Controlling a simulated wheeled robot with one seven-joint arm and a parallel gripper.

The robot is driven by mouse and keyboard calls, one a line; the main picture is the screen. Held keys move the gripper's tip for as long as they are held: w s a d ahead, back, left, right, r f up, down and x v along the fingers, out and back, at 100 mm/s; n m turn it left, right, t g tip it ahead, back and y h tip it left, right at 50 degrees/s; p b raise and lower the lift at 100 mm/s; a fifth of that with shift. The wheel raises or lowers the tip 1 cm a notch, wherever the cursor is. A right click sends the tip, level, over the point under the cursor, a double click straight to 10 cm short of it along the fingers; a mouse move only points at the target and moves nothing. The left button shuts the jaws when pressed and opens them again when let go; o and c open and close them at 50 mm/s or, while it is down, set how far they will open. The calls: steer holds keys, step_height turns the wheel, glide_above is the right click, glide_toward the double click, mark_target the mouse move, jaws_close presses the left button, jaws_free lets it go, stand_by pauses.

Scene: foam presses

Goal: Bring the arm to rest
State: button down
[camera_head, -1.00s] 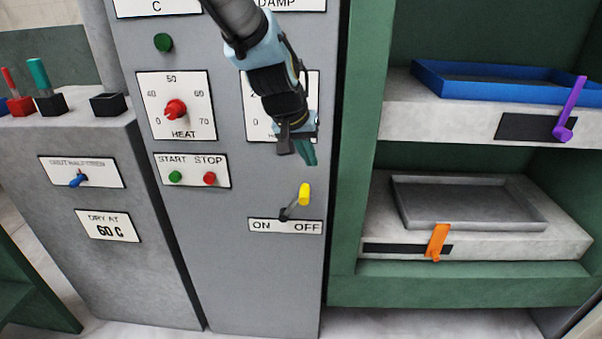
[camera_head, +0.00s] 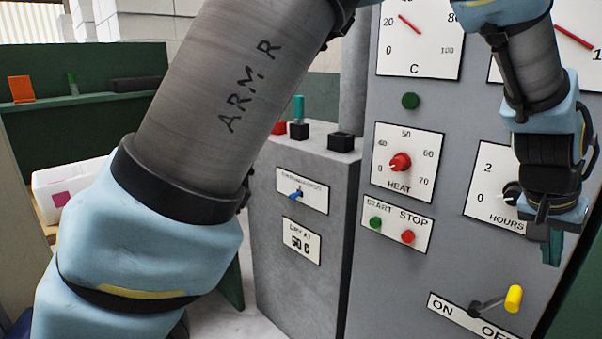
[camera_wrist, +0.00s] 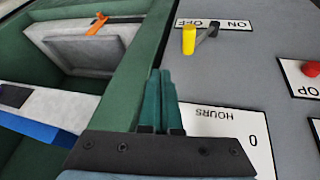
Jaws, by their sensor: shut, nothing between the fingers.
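My gripper (camera_head: 552,246) hangs in front of the grey control panel (camera_head: 350,265) at the right of the head view, over the edge of the HOURS dial plate (camera_head: 488,190). Its teal fingers are together and empty. In the wrist view the closed fingers (camera_wrist: 162,100) point toward the panel's edge beside the green press frame (camera_wrist: 115,75). The yellow-tipped ON/OFF lever (camera_head: 513,298) is below the gripper and apart from it. My arm crosses the left and top of the head view and hides part of the room.
The red HEAT knob (camera_head: 400,161) and the green START (camera_head: 375,222) and red STOP (camera_head: 407,236) buttons are left of the gripper. A lower grey cabinet (camera_head: 290,255) stands further left. The wrist view shows press shelves with an orange handle (camera_wrist: 97,24) and a blue tray (camera_wrist: 40,130).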

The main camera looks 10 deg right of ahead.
steer(key=w+a+f+n+t+y, duration=0.25)
steer(key=w+a+n, duration=0.35)
steer(key=w+a, duration=1.95)
steer(key=s+a+f+n+y, duration=0.1)
steer(key=s+a+n, duration=0.1)
steer(key=a, duration=1.3)
steer(key=s+a+f+n+y, duration=0.1)
steer(key=a+n, duration=0.3)
steer(key=a, duration=1.2)
steer(key=shift+s+g+y, duration=0.45)
steer(key=shift+s, duration=0.35)
